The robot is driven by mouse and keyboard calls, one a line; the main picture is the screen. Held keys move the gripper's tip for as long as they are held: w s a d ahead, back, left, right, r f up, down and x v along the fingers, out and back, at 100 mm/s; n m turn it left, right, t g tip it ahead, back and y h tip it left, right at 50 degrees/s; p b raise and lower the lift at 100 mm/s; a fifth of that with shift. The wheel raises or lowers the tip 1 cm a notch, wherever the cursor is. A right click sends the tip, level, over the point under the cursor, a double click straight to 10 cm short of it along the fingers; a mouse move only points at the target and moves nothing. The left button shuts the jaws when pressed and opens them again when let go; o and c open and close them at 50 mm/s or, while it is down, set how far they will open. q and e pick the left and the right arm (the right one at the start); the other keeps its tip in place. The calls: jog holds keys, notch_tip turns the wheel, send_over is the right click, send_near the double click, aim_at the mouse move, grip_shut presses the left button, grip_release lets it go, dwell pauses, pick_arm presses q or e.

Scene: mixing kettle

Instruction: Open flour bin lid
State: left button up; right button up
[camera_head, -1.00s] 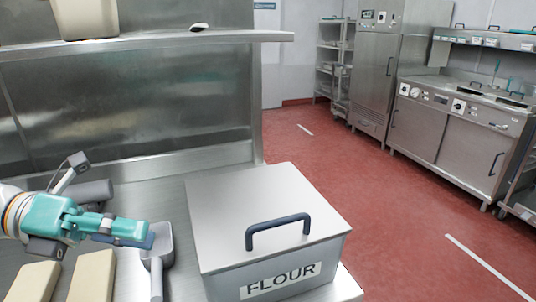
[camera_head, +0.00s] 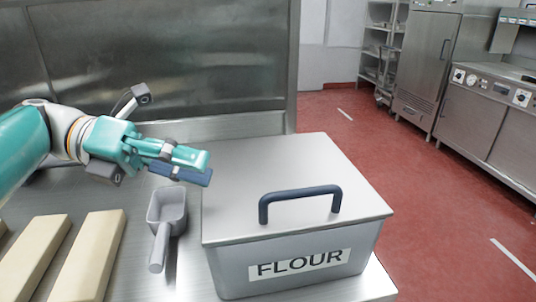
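The flour bin (camera_head: 295,269) is a grey metal box with a FLOUR label on its front. It stands at the right end of the steel table. Its flat lid (camera_head: 250,180) lies closed on top, with a dark blue arched handle (camera_head: 300,193) near the front edge. My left gripper (camera_head: 208,168) comes in from the left, just left of the lid's back-left corner, and holds nothing that I can see. Its fingers appear close together, but I see them side-on, so their gap is unclear. My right gripper is not in the picture.
A grey scoop (camera_head: 167,215) lies on the table (camera_head: 140,268) left of the bin. A steel back panel (camera_head: 160,60) rises behind. Red floor (camera_head: 450,190) and steel kitchen units lie to the right.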

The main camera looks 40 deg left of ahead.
aim_at(302, 189)
pick_arm(q)
jog(key=shift+w+d+b, duration=0.15)
jog(key=shift+d+b, duration=0.3)
jog(key=shift+d, duration=0.05)
jog(key=p+x, duration=0.3)
jog(key=x, duration=1)
jog(key=shift+d, duration=0.1)
jog(key=shift+w, duration=0.1)
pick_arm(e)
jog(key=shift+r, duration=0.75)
pick_arm(q)
jog(key=shift+c, duration=0.2)
